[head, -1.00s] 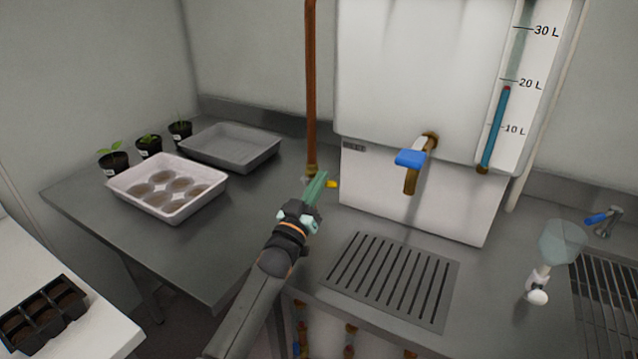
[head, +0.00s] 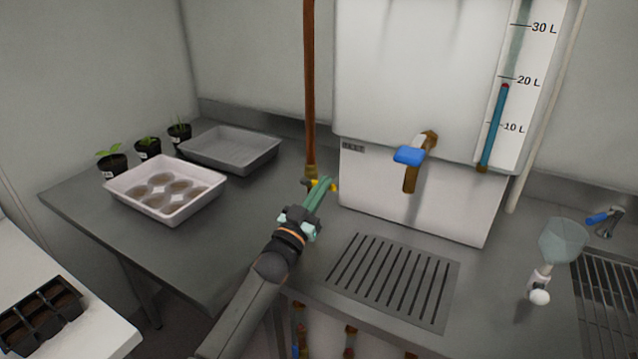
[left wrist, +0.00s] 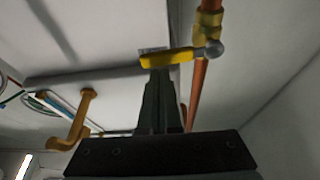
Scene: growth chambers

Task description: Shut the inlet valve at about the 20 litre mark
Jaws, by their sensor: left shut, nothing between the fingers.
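The inlet valve is on the copper pipe left of the white tank (head: 420,70). Its yellow lever (head: 333,186) is partly hidden by my left gripper (head: 324,183). In the left wrist view the lever (left wrist: 167,60) sticks out sideways from the brass valve body (left wrist: 208,22), across the pipe. My left gripper (left wrist: 160,76) is shut and empty, its fingertips at the lever's free part; I cannot tell whether they touch. The gauge (head: 495,125) shows a blue column with a red top just under the 20 L mark. My right gripper is not in view.
A brass outlet tap with a blue handle (head: 409,155) juts from the tank front, right of my gripper. Below it is a slotted drain grate (head: 345,285). A white tray (head: 125,192), a grey tray (head: 200,150) and potted seedlings stand on the bench at left.

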